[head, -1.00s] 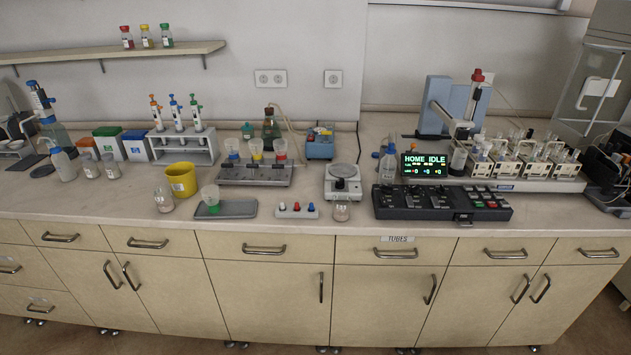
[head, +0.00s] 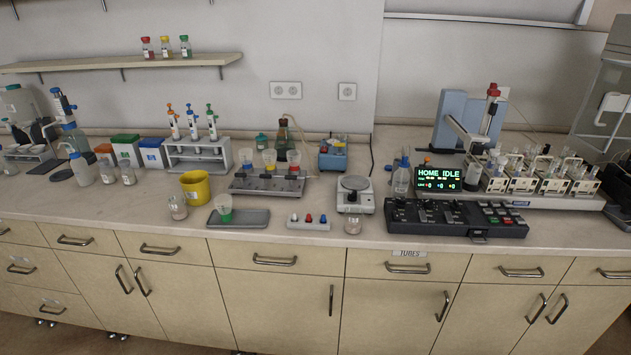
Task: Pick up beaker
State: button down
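Several small clear beakers show in the head view. One beaker (head: 178,208) with a pinkish tint stands near the front edge of the bench, in front of the yellow bucket. Another small clear beaker (head: 352,225) stands at the front edge, below the balance. Two more glass vessels stand at the left, beside the wash bottle (head: 81,169). I cannot tell which one the task means. A cup with green in it (head: 224,206) stands on a grey tray (head: 252,217). My gripper is not in view.
The yellow bucket (head: 195,187), balance (head: 354,193), strip with coloured knobs (head: 308,223) and black control panel (head: 455,217) stand along the bench. Filter cups in a rack (head: 266,184) stand behind. The bench front left of the tinted beaker is clear.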

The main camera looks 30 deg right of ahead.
aim_at(354, 216)
jog(key=i+j+z, duration=0.55)
jog(key=i+j, duration=0.25)
jog(key=i+j+z, duration=0.1)
jog(key=j, duration=0.3)
